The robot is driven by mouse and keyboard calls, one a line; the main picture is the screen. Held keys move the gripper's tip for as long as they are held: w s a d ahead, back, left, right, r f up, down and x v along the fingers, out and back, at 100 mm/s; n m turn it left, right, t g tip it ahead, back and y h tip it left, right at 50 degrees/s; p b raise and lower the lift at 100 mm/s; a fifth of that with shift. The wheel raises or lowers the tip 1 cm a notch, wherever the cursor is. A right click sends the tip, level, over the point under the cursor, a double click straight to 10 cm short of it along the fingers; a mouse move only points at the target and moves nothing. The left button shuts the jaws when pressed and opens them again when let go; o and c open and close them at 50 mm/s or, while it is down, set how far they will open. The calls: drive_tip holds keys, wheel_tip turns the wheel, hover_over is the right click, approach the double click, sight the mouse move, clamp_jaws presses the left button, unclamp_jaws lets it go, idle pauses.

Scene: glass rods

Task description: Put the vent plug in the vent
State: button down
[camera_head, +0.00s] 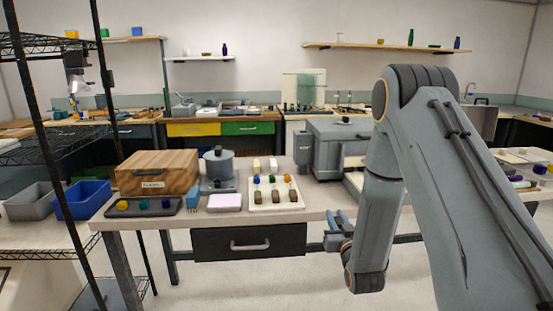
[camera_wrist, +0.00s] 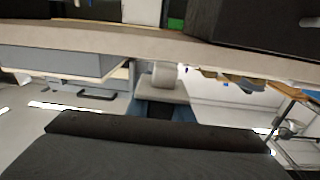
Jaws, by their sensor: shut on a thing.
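My gripper (camera_head: 340,230) is low in front of the workbench edge, right of the drawer, with blue fingers. In the wrist view its blue fingers (camera_wrist: 160,108) are shut on a pale, blocky piece with a short round end (camera_wrist: 164,76), which looks like the vent plug. The held piece cannot be made out in the head view. A grey box-shaped unit (camera_head: 337,151) stands on the bench behind, with a dark round piece on its top; I cannot tell where its vent opening is. My arm hides the area to its right.
The workbench (camera_head: 125,216) carries a wooden box (camera_head: 157,172), a grey pot (camera_head: 219,164), a dark tray (camera_head: 144,206) and a pale board (camera_head: 277,206) with several coloured pieces. A dark drawer (camera_head: 249,242) is under the bench. Wire shelving with a blue bin (camera_head: 84,200) stands left.

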drive_tip(key=s+f+h, duration=0.1)
drive_tip(key=s+f, duration=1)
drive_tip(key=f, duration=0.1)
drive_tip(key=shift+s+d, duration=0.2)
drive_tip(key=shift+s, duration=0.2)
drive_tip(key=shift+s+f, duration=0.1)
